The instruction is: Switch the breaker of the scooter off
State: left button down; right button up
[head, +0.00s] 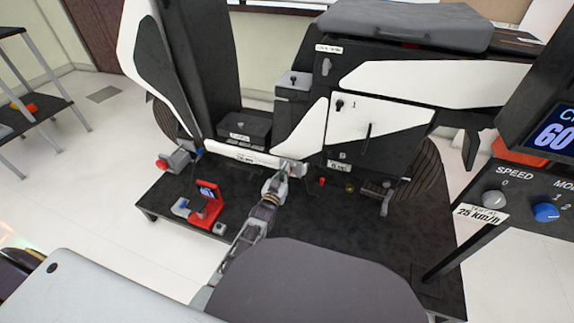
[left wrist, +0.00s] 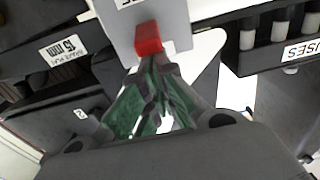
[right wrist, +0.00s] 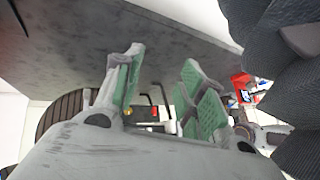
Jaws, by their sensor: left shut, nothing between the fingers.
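The black and white scooter (head: 375,125) stands on a dark platform. In the left wrist view a red switch lever (left wrist: 148,38) sits on a light grey plate (left wrist: 118,30), which looks like the breaker. My left gripper (left wrist: 158,66) is shut and empty, its tips right at the lower end of the red lever; I cannot tell whether they touch. In the head view my left gripper (head: 284,174) is at the scooter's lower middle and hides most of the breaker. My right gripper (right wrist: 155,85) is open and empty, below a dark grey surface.
A red stand with a small screen (head: 207,203) is on the dark platform (head: 345,230), left of my left arm. A panel with speed and mode knobs (head: 520,195) stands at the right. A fuse block (left wrist: 275,35) is right of the lever. A shelf (head: 35,100) stands far left.

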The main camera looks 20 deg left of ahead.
pick_arm(q)
jog(key=shift+s+f+p, duration=0.25)
jog(key=shift+f+p, duration=0.05)
jog(key=shift+f, duration=0.2)
jog(key=shift+s+f+p, duration=0.25)
jog(key=shift+f, duration=0.2)
pick_arm(e)
jog(key=shift+w+d+r, duration=0.1)
jog(key=shift+w+r, duration=0.2)
jog(key=shift+r, duration=0.25)
jog(key=shift+w+r, duration=0.3)
jog(key=shift+r, duration=0.25)
pick_arm(q)
jog(key=shift+r, duration=0.1)
pick_arm(e)
jog(key=shift+r, duration=0.15)
pick_arm(q)
jog(key=s+f+p, duration=0.3)
jog(key=s+p, duration=0.1)
jog(key=s, duration=0.5)
jog(key=shift+a+f+p, duration=0.2)
jog(key=shift+f+p, duration=0.05)
jog(key=shift+p, duration=0.05)
pick_arm(e)
jog(key=s+d+r+n+g+h, duration=0.1)
jog(key=s+d+r+g, duration=0.1)
jog(key=r, duration=0.7)
jog(key=shift+s+d+h, duration=0.3)
jog(key=shift+s+d, duration=0.15)
jog(key=shift+s, duration=0.05)
